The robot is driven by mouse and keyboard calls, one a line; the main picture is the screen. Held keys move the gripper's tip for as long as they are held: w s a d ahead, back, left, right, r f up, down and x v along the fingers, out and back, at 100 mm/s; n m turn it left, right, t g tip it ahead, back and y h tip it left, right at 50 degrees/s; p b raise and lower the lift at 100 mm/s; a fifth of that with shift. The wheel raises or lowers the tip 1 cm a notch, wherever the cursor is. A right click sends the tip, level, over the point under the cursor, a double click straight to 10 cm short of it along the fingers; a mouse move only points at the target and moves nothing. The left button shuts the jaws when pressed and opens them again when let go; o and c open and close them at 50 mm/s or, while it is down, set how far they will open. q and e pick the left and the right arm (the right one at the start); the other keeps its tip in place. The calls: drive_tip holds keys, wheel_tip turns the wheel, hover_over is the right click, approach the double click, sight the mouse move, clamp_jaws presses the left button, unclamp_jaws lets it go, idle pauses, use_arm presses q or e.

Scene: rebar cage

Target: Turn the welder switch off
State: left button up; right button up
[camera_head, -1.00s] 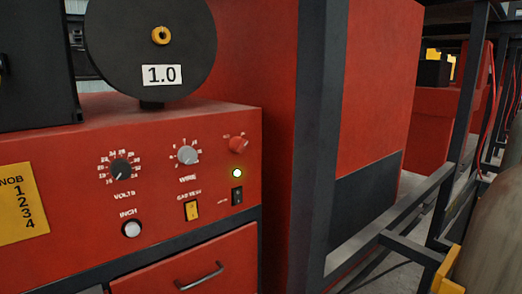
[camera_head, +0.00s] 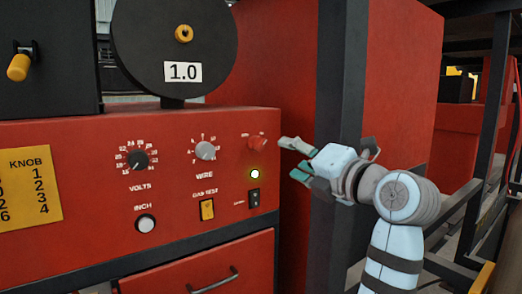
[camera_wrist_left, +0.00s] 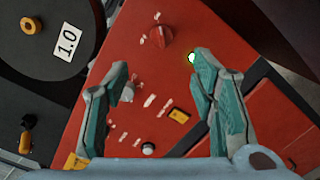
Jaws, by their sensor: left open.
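The red welder panel (camera_head: 100,240) carries a small black rocker switch (camera_head: 254,197) at its right end, its label too small to read. A lit lamp (camera_head: 255,174) sits just above it, and a red knob (camera_head: 257,143) above that. My left gripper (camera_head: 294,160) is open and empty, just right of the knob and lamp, apart from the switch. In the left wrist view its fingers (camera_wrist_left: 158,62) spread before the panel; the red knob (camera_wrist_left: 158,36) and lit lamp (camera_wrist_left: 191,57) show beyond them. The black switch is not visible there, likely behind a finger. My right gripper is not in view.
Beside the switch is a yellow gas-test switch (camera_head: 207,209), with a grey wire knob (camera_head: 206,151), volts knob (camera_head: 137,160) and inch button (camera_head: 146,223) further left. A dark upright post (camera_head: 338,90) stands behind my arm. A drawer handle (camera_head: 213,281) is below.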

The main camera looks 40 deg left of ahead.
sight(262, 146)
use_arm(q)
drive_tip(key=p+x, duration=0.2)
drive_tip(key=x, duration=1.2)
drive_tip(key=shift+a, duration=0.1)
drive_tip(key=shift+w, duration=0.1)
drive_tip(key=shift+f, duration=0.1)
drive_tip(key=c, duration=1.1)
drive_tip(key=shift+c, duration=0.2)
